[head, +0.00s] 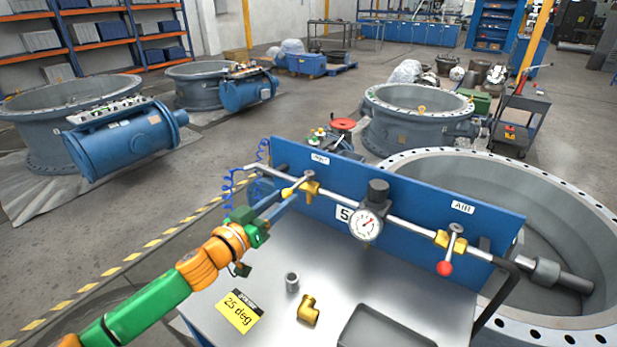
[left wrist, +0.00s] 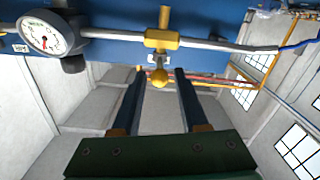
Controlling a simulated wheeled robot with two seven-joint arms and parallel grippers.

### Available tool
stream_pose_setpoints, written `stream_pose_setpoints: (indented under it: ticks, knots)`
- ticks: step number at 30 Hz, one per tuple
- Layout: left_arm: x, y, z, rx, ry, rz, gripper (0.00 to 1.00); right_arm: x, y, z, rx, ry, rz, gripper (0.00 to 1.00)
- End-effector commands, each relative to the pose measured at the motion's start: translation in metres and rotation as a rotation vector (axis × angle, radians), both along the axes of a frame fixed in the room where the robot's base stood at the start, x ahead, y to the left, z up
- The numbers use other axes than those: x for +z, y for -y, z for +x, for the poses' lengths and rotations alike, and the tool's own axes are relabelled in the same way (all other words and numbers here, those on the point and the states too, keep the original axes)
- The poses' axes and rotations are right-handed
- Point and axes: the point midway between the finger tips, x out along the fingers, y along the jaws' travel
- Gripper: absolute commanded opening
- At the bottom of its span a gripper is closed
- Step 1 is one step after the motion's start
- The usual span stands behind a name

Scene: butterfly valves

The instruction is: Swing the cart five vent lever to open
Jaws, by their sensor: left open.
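The vent lever ends in a yellow ball knob (head: 287,192) and sits on the left brass valve (head: 309,190) of the pipe on the cart's blue panel (head: 400,207). The lever points out from the panel toward me. My left gripper (head: 284,199) is open, its two dark blue fingers reaching up to the knob. In the left wrist view, the yellow knob (left wrist: 160,78) shows in the gap between the fingertips (left wrist: 159,76), with the brass valve (left wrist: 162,39) beyond. I cannot tell whether a finger touches the knob. My right gripper is not in view.
A pressure gauge (head: 366,224) and a red-knobbed valve (head: 450,250) share the pipe to the right. A yellow "25 deg" card (head: 239,312), a brass elbow (head: 308,311), a grey fitting (head: 292,282) and a tray (head: 385,328) lie on the cart top. A large flanged ring (head: 480,170) stands behind.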

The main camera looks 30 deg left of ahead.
Motion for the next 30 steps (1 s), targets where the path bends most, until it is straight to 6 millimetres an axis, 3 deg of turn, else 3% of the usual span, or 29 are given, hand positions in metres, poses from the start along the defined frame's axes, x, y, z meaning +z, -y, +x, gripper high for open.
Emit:
stream_pose_setpoints:
  ticks: [15, 27, 28, 30]
  knots:
    - [0.001, 0.008, 0.059, 0.002, 0.0, -0.001, 0.43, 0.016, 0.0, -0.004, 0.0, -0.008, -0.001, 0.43]
    - [-0.001, 0.009, 0.068, 0.0, 0.0, 0.0, 0.43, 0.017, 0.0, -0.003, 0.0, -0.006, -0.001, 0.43]
    - [-0.001, 0.009, 0.068, 0.0, 0.0, 0.0, 0.41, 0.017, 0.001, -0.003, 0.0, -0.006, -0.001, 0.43]
    - [-0.001, 0.009, 0.067, 0.0, 0.0, 0.001, 0.22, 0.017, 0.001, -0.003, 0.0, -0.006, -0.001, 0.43]
